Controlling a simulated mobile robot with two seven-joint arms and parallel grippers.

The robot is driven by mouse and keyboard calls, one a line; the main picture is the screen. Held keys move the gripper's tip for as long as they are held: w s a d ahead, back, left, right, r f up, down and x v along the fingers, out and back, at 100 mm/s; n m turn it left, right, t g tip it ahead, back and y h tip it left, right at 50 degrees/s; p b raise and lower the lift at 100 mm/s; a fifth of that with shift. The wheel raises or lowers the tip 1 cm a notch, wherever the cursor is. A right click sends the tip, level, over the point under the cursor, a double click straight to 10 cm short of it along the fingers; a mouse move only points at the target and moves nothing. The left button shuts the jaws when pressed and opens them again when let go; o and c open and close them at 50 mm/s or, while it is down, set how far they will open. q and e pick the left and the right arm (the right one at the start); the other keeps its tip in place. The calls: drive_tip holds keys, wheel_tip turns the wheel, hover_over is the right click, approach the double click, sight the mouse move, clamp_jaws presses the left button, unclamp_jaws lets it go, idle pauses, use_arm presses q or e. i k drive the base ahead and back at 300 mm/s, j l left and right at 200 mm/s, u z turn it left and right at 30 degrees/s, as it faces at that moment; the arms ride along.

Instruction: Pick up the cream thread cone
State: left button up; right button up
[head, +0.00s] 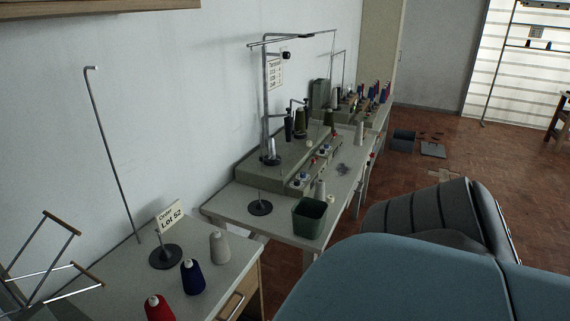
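A pale, greyish-cream thread cone (220,248) stands upright near the right edge of the near table (226,275) in the head view. A navy cone (192,278) stands in front of it and to its left, apart from it. A red cone (158,308) stands nearer still and is cut by the bottom edge of the picture. Neither of my grippers shows in the head view.
A thread stand with a round black base (165,257) and an "Order Lot 52" card (170,217) are left of the cone. A metal rod frame (48,262) is far left. A green bin (309,217) stands on the machine table behind. A blue rounded surface (400,285) fills the lower right.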

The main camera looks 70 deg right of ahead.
sight(220, 251)
drive_tip(key=z, duration=1.55)
drive_tip(key=u, duration=3.45)
drive_tip(key=z, duration=3.4)
